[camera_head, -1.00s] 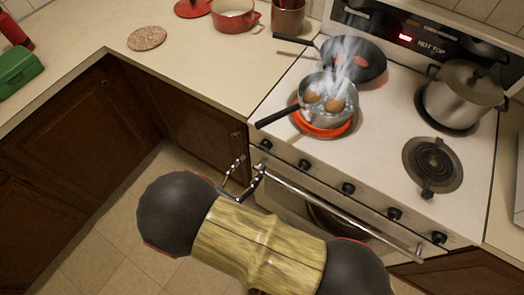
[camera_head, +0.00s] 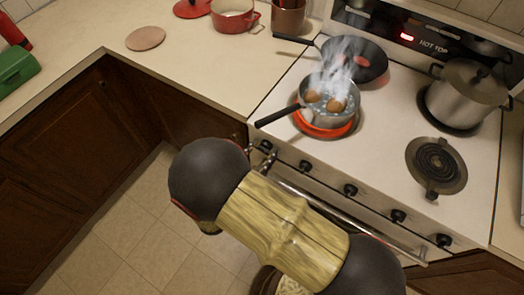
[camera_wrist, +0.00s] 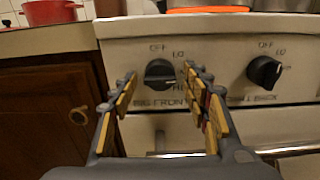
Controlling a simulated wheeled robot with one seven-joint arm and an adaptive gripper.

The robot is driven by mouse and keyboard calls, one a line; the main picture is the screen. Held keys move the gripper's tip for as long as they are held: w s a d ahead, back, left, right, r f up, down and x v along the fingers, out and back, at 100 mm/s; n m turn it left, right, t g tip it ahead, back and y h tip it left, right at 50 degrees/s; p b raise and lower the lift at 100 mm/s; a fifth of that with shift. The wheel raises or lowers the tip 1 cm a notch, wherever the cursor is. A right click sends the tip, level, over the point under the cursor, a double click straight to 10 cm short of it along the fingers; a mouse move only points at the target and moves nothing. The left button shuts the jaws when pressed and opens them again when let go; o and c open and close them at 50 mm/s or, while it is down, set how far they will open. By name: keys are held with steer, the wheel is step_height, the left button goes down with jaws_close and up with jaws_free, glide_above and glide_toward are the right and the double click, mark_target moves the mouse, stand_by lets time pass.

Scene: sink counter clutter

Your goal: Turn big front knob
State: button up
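The big front knob (camera_wrist: 160,74) is black and round, on the white stove panel, with "BIG FRONT" printed below it and OFF, LO and HI marks around it. My gripper (camera_wrist: 159,82) is open, with one finger to the left of this knob and one to the right. Whether the fingers touch it I cannot tell. In the head view the knob (camera_head: 266,146) is at the stove's left front, and my fingers beside it are partly hidden by my arm.
The "BACK" knob (camera_wrist: 264,71) is to the right, with several knobs along the panel. The oven handle (camera_head: 350,222) runs below. A steaming pot with eggs (camera_head: 330,100) sits on a glowing red burner (camera_head: 325,130); its handle (camera_head: 280,115) sticks out left above the knob.

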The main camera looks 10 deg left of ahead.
steer(key=shift+c, duration=1.2)
steer(key=c, duration=0.7)
steer(key=shift+c, duration=0.4)
steer(key=shift+n+p, duration=0.5)
steer(key=shift+p, duration=0.5)
steer(key=o, duration=1.1)
steer(key=shift+o, duration=0.3)
steer(key=v, duration=1.2)
